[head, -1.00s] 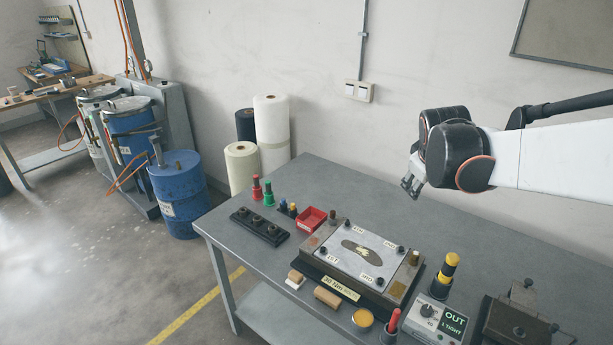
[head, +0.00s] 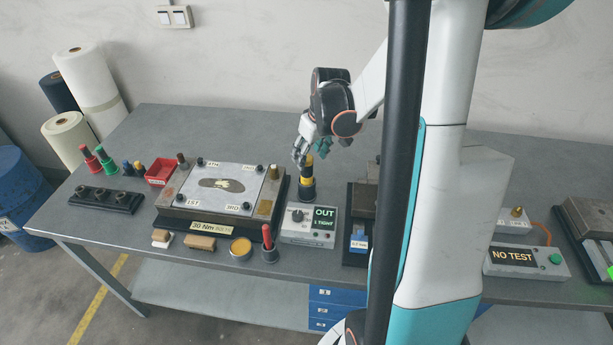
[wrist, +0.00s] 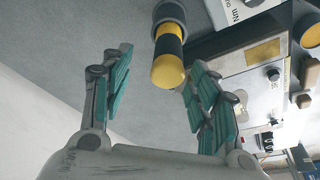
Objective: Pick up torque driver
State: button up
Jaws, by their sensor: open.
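The torque driver, with a yellow and black banded handle (head: 307,181), stands upright in a dark holder on the bench, behind the grey OUT box. My gripper (head: 305,153) is above it in the head view, fingers pointing down and partly overlapping its top. In the wrist view the driver's rounded yellow end (wrist: 168,70) shows between the two teal-padded fingers of my gripper (wrist: 160,66), with a gap on the left side. The right finger looks close to it; I cannot tell whether they touch. My gripper is open and holds nothing.
The fixture plate (head: 222,188) lies left of the driver, and the OUT box (head: 309,226) in front. A red-handled tool (head: 267,240) stands at the front edge. A red bin (head: 161,171) is farther left. The bench behind the fixture is clear.

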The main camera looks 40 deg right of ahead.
aim_at(307, 177)
jog(key=x, duration=0.2)
jog(key=b+x, duration=0.1)
jog(key=x, duration=0.1)
jog(key=b+x, duration=0.1)
jog(key=x, duration=0.1)
jog(key=shift+a+f, duration=0.2)
jog(key=shift+a, duration=0.2)
jog(key=c, duration=1.3)
